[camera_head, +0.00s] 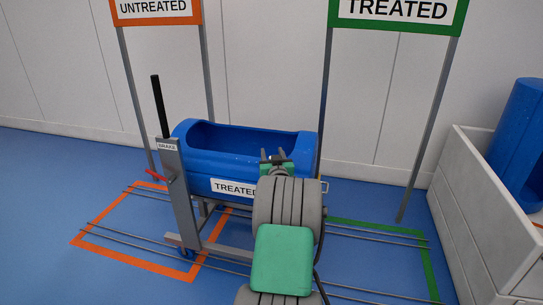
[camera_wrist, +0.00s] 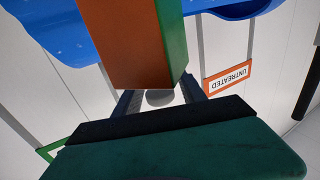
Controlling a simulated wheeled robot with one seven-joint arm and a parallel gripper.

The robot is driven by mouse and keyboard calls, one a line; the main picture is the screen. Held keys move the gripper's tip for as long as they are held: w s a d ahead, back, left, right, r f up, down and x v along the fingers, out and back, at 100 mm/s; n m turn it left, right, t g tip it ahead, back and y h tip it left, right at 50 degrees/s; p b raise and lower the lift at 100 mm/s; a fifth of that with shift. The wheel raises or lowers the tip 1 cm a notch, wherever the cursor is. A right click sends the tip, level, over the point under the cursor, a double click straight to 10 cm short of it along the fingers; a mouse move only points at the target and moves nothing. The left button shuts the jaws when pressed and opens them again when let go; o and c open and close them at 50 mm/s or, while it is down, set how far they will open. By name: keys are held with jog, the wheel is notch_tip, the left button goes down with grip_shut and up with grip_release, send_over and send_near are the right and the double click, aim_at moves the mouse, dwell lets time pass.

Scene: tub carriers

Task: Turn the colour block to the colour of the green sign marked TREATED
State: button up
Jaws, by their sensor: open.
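The colour block (camera_wrist: 135,45) is large in the wrist view, with a broad orange face and a narrower green face. I cannot make it out in the head view, where my arm covers that part of the tub. My gripper (camera_head: 274,156) is at the near right side of the blue tub. In the wrist view my open gripper (camera_wrist: 160,97) has its two fingers apart beside the block's end; I cannot tell whether they touch it. The green sign marked TREATED (camera_head: 397,10) stands at the back right.
An orange UNTREATED sign (camera_head: 153,8) stands back left. A pale bin (camera_head: 475,210) holds another blue tub at right. Floor rails run between.

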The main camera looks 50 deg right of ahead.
jog(key=shift+w, duration=0.1)
jog(key=shift+c, duration=0.5)
grip_shut()
